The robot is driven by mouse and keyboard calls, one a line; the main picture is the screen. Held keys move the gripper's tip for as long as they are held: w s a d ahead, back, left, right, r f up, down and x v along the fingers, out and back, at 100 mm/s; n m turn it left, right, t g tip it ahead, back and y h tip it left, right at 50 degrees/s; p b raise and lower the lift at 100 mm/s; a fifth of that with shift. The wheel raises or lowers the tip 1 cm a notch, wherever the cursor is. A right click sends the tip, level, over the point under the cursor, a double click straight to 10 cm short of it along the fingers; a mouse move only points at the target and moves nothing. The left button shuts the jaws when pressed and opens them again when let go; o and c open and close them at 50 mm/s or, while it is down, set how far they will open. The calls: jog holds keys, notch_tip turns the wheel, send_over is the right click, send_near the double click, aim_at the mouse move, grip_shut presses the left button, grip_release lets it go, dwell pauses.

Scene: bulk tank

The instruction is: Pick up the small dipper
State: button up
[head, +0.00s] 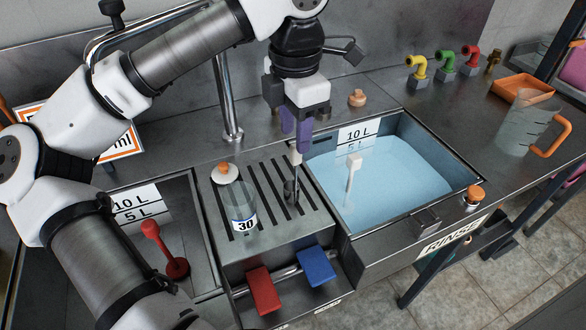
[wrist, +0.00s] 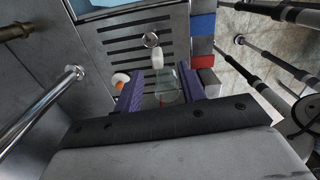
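The small dipper (head: 291,190) stands on the slotted drain rack (head: 318,212), with a metal cup at the bottom and a pale grip at the top of its handle. In the wrist view its pale grip (wrist: 158,60) and round metal cup (wrist: 151,39) show just beyond my fingertips. My gripper (head: 295,135) has purple fingers and is above the dipper's handle, close to its top. In the wrist view the fingers of my gripper (wrist: 160,90) are apart, with nothing held between them. I cannot tell whether a finger touches the handle.
A glass jar (head: 242,212) marked 30 and an orange-topped stopper (head: 225,173) are left of the dipper. A rinse tank (head: 470,186) of blue liquid holds a white-handled tool (head: 353,172). A red-handled tool (head: 165,245) is in the left tank. A jug (head: 520,130) stands far right.

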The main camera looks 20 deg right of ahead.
aim_at(296, 162)
jog(key=shift+w+d+f+p, duration=0.1)
jog(key=shift+f+p, duration=0.4)
jog(key=shift+f, duration=1.45)
jog(key=shift+w+d+f+p, duration=0.1)
jog(key=shift+f+p, duration=0.35)
jog(key=shift+f, duration=1.5)
grip_shut()
